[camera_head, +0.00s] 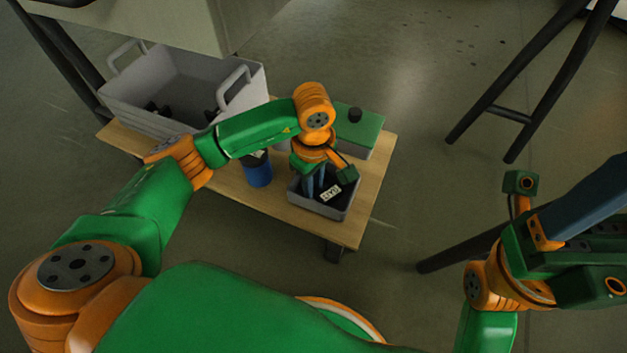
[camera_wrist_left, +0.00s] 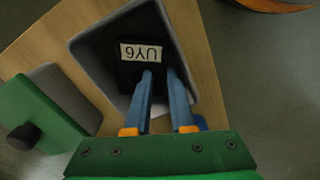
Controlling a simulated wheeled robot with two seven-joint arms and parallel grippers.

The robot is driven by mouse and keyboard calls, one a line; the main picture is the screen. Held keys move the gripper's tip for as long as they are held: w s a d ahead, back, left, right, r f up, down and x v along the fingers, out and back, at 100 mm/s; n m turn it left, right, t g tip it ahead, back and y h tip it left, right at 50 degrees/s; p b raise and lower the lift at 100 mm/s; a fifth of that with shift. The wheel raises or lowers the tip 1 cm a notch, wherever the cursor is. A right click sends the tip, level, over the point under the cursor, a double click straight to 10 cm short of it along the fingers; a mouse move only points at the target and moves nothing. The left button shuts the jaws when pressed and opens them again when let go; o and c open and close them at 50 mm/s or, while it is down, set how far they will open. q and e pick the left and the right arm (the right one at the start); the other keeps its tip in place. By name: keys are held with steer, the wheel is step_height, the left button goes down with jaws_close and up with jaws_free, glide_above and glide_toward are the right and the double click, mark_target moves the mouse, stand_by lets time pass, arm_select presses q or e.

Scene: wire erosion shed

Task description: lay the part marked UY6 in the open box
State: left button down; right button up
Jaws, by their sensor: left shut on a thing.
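The part marked UY6 (camera_head: 331,194) is dark with a white label. It is inside the small grey open box (camera_head: 352,208) near the front right corner of the table. In the left wrist view the label of the part (camera_wrist_left: 141,52) reads upside down, and the dark body hardly stands out from the box (camera_wrist_left: 192,84). My left gripper (camera_head: 314,188) reaches down into the box. Its blue fingers (camera_wrist_left: 160,76) are shut on the part, beside the label. My right gripper (camera_head: 590,210) is at the right edge, away from the table; its fingertips are not clear.
A box with a green lid (camera_head: 364,133) and black knob stands behind the open box. A blue cup (camera_head: 258,171) stands to its left. A large grey bin (camera_head: 160,75) with handles holds dark items on the left. Dark stand legs (camera_head: 535,80) rise from the floor at right.

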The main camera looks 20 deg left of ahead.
arm_select(q)
steer(key=shift+f+b, duration=0.5)
steer(key=shift+f, duration=0.05)
stand_by(0.4)
steer(key=c, duration=0.7)
jaws_free()
